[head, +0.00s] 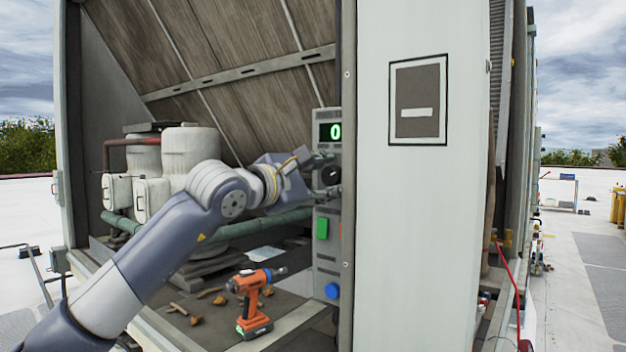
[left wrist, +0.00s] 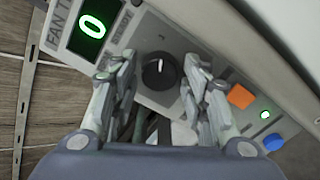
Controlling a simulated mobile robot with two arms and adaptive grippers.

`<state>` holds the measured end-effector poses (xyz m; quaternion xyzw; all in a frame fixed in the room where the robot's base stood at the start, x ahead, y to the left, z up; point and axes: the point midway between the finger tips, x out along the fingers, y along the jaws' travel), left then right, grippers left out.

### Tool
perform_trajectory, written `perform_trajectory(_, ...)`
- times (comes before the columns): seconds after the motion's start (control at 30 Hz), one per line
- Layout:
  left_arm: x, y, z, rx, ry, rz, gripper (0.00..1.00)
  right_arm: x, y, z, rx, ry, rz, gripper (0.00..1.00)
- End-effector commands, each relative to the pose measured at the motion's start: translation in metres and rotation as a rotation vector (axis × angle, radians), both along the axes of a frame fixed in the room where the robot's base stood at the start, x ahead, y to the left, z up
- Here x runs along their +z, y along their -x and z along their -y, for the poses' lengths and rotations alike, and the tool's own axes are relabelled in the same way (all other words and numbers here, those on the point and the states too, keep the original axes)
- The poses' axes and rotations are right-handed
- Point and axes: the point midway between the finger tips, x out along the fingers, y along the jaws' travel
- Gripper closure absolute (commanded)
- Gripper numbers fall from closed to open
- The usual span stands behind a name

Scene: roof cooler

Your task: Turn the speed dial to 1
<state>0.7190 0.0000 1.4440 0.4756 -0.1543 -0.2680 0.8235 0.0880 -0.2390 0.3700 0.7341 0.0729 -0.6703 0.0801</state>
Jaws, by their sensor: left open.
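The speed dial (left wrist: 159,71) is a round black knob with a white pointer mark on the grey control panel (head: 322,222). It also shows in the head view (head: 331,175), partly covered by my gripper. The green display (head: 334,132) above it reads 0, and the same 0 shows in the left wrist view (left wrist: 93,27). My left gripper (left wrist: 158,80) is open, with one finger on each side of the dial. A gap shows between the fingers and the knob; I cannot tell the depth between them. My right gripper is not in view.
The left wrist view shows an orange button (left wrist: 240,96) beside the right finger. An orange drill (head: 254,300) stands on the ledge among debris. A white cabinet wall (head: 415,230) is close right of the panel.

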Motion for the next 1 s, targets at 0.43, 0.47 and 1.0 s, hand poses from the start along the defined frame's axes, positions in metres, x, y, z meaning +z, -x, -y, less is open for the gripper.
perform_trajectory(0.43,0.000,0.057,-0.044,0.002,0.000,0.003,0.58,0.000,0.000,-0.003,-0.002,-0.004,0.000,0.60)
perform_trajectory(0.47,0.000,0.062,-0.047,0.002,-0.001,0.002,0.58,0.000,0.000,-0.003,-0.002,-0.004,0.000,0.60)
perform_trajectory(1.0,0.000,0.095,-0.069,0.000,0.000,0.000,0.58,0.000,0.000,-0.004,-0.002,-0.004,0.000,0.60)
